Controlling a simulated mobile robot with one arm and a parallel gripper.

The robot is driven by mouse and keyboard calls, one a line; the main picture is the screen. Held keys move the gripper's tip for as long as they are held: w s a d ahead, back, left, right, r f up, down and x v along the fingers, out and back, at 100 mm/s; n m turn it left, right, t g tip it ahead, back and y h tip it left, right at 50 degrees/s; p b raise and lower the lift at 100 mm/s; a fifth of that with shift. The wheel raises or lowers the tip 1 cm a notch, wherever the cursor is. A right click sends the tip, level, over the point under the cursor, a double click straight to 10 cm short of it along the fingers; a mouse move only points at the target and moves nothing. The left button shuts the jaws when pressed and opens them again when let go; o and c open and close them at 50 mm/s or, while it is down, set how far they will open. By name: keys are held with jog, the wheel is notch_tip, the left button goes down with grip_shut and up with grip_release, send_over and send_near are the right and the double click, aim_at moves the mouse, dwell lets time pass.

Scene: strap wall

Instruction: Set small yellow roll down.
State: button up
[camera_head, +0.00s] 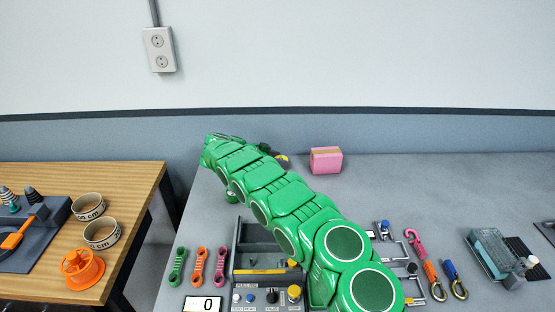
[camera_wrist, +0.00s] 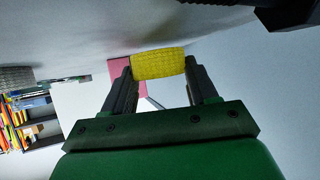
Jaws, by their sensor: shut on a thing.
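The small yellow roll (camera_wrist: 158,63) is between the two fingers of my gripper (camera_wrist: 160,72) in the wrist view. My gripper is shut on it, one finger at each end. In the head view only a bit of yellow (camera_head: 282,160) shows behind my green arm, left of a pink block (camera_head: 326,160); my arm hides the rest. I cannot tell whether the roll touches the grey table (camera_head: 440,190).
The pink block stands near the back of the grey table. A grey device (camera_head: 268,272) with knobs, coloured straps (camera_head: 199,267), hooks (camera_head: 432,270) and a teal block (camera_head: 490,250) lie nearer the front. A wooden table (camera_head: 130,180) stands left. The back right is clear.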

jog(key=shift+f, duration=0.55)
jog(key=o, duration=0.9)
jog(key=shift+o, duration=0.8)
jog(key=shift+s+f, duration=0.1)
jog(key=shift+f, duration=0.1)
jog(key=shift+r, duration=0.15)
jog(key=shift+r, duration=0.3)
jog(key=v, duration=1.2)
jog(key=shift+r, duration=0.35)
